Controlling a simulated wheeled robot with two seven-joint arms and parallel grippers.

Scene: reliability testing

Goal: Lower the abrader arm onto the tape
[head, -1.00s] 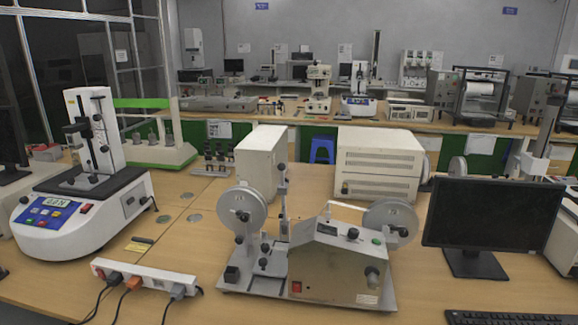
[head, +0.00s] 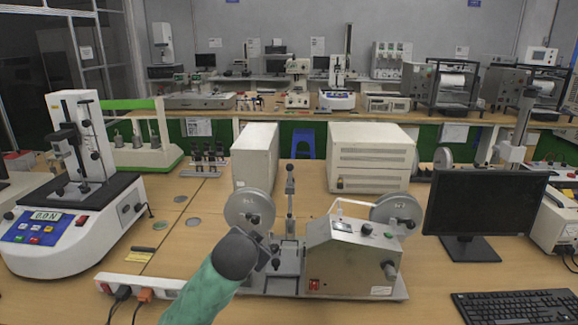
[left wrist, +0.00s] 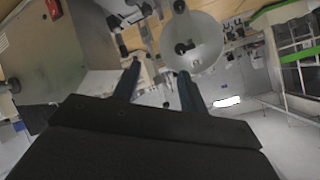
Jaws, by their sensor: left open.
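The tape abrader (head: 352,252) stands on the table with a grey metal box and two pale reels, a left one (head: 249,208) and a right one (head: 397,213). Its slim abrader arm (head: 290,205) stands upright between the left reel and the box. I cannot make out the tape clearly. My left gripper (head: 268,262) is low in front of the left reel, mostly hidden by my own wrist. In the left wrist view its two fingers (left wrist: 160,84) are apart with nothing held between them. The left reel (left wrist: 198,42) shows just beyond them. My right gripper is not in view.
A power strip (head: 141,285) with plugs lies at the front left. A white tester (head: 60,243) stands at the left and a monitor (head: 485,205) at the right. Two beige boxes, one narrow (head: 256,155) and one wide (head: 371,159), stand behind the abrader.

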